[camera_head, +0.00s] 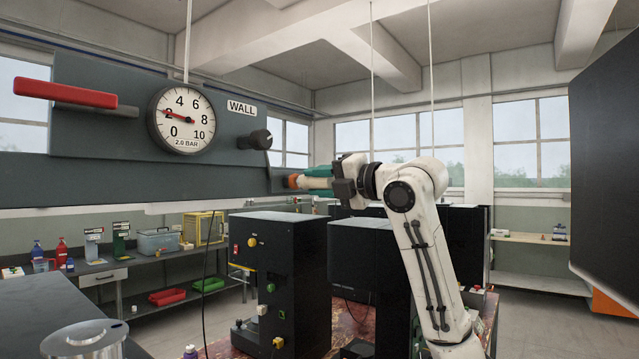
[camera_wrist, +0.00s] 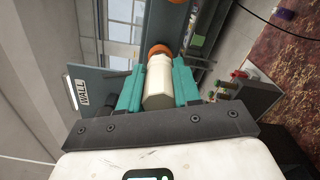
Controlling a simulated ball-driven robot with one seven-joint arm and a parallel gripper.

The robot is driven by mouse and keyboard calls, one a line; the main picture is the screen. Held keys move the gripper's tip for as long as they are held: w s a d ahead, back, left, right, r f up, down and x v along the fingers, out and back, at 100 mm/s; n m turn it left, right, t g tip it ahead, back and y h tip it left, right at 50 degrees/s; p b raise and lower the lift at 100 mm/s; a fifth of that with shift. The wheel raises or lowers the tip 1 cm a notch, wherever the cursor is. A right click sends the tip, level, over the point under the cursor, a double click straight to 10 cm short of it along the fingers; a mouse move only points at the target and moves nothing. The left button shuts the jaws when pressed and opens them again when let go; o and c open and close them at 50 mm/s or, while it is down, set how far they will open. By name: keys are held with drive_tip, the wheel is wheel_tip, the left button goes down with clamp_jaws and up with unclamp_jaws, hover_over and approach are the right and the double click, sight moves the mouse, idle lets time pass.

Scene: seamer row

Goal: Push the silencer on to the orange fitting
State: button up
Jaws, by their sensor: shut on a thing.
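My gripper (camera_head: 318,182) is at the end of my white arm, up at the dark wall panel. In the wrist view its teal fingers (camera_wrist: 158,88) are shut on the silencer (camera_wrist: 159,82), a pale cylinder with a darker near end. The orange fitting (camera_wrist: 159,50) shows just beyond the silencer's far end, roughly in line with it. The orange fitting also shows in the head view (camera_head: 294,181), at the tip of my fingers. Silencer and fitting look close together or touching; I cannot tell how far one is on the other.
The dark panel (camera_head: 220,185) bears a gauge (camera_head: 181,118) reading about 2, a red lever (camera_head: 65,94) and a black knob (camera_head: 262,139). Black machines (camera_head: 280,265) stand below my arm. A bench with bottles and bins (camera_head: 150,262) is at the left. A dark screen-like slab (camera_head: 604,160) is at the right.

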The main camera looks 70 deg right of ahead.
drive_tip(key=shift+w+d, duration=0.1)
drive_tip(key=shift+w, duration=0.3)
drive_tip(key=o, duration=1)
drive_tip(key=shift+o, duration=0.2)
drive_tip(key=b+v, duration=0.3)
drive_tip(key=v, duration=0.7)
drive_tip(key=shift+s, duration=0.4)
